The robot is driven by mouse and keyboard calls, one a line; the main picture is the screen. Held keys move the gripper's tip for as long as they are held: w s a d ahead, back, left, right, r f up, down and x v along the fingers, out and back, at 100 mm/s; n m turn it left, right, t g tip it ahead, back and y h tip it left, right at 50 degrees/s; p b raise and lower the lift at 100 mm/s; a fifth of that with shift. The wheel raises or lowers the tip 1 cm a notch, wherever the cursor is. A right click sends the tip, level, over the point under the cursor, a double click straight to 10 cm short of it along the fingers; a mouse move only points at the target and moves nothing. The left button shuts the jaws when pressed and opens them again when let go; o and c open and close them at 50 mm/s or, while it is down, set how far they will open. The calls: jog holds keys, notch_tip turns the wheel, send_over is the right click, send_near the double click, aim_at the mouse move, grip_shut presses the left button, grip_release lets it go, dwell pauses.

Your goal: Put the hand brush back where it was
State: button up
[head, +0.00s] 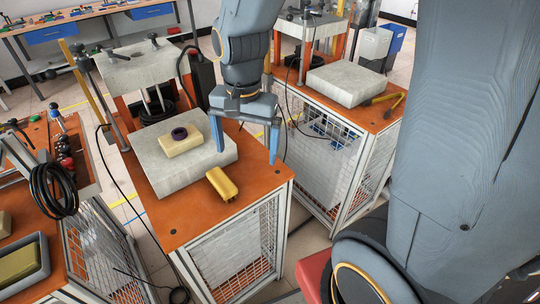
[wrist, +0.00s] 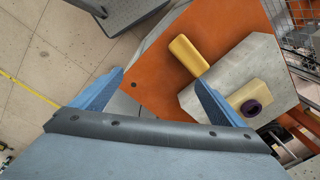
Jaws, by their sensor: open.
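A yellow, elongated block-like piece, which looks like the hand brush (head: 222,184), lies on the orange tabletop in front of the grey slab. It also shows in the wrist view (wrist: 188,55), beyond my right finger; no bristles can be made out. My gripper (head: 247,157) is open and empty, pointing down above the right side of the table, to the right of the brush and apart from it. In the wrist view my gripper (wrist: 159,78) has its two blue fingers spread, with orange tabletop and floor beyond them.
A grey slab (head: 185,166) on the orange table (head: 250,182) carries a pale yellow block (head: 181,146) with a dark purple ring (head: 180,134). A press stands behind it.

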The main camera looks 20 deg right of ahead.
jog(key=s+d+f+n, duration=0.1)
jog(key=s+d+n, duration=0.3)
jog(key=n, duration=0.3)
jog(key=shift+s+d+f+t, duration=0.2)
jog(key=shift+d+f+t, duration=0.1)
jog(key=shift+d, duration=0.6)
jog(key=shift+f, duration=0.25)
